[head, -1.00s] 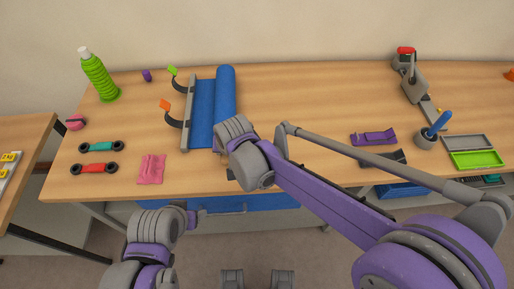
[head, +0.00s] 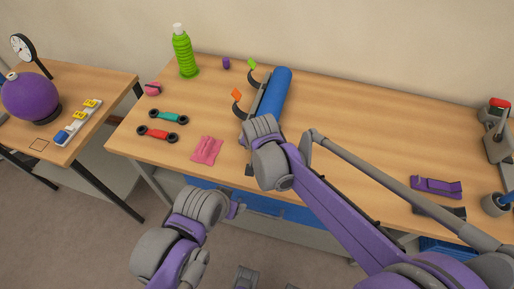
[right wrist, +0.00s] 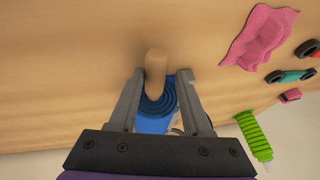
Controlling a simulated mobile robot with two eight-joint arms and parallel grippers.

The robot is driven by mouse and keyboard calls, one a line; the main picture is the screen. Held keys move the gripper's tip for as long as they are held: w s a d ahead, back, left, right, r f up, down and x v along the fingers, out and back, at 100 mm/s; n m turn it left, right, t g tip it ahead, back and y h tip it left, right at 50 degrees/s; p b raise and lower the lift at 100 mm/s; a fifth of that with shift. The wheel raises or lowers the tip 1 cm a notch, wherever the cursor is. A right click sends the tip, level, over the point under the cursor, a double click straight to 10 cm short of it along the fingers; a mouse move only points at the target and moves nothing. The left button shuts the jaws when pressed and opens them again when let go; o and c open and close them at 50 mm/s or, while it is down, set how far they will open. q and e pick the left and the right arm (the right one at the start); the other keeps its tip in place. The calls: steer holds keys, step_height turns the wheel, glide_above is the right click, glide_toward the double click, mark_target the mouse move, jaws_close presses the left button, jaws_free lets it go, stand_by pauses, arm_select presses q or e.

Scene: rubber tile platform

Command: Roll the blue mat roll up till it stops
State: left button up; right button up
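The blue mat roll (head: 277,90) lies on the wooden table, close against a grey bar (head: 258,101) on its left; little or no flat mat shows between them. In the right wrist view the roll's spiral end (right wrist: 158,103) shows with a wooden core peg (right wrist: 156,62) sticking out. My right gripper (right wrist: 162,73) is open, its fingers on either side of the peg and roll end; I cannot tell whether they touch. In the head view its wrist hides the roll's near end. My left gripper (head: 237,209) is in front of the table's near edge, away from the mat; its fingers are unclear.
Orange (head: 236,95) and green (head: 252,64) tags on curved black arms stand beside the bar. A pink cloth (head: 206,150), red and teal pieces, and a green bottle (head: 184,53) lie or stand left. The table right of the roll is clear up to a purple piece (head: 436,187).

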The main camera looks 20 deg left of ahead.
steer(key=shift+o, duration=0.9)
steer(key=shift+a, duration=0.1)
steer(key=shift+r, duration=0.15)
steer(key=v, duration=1)
steer(key=shift+d+r+p, duration=0.2)
steer(key=shift+d+p, duration=0.05)
steer(key=shift+p, duration=0.2)
steer(key=shift+s, duration=0.1)
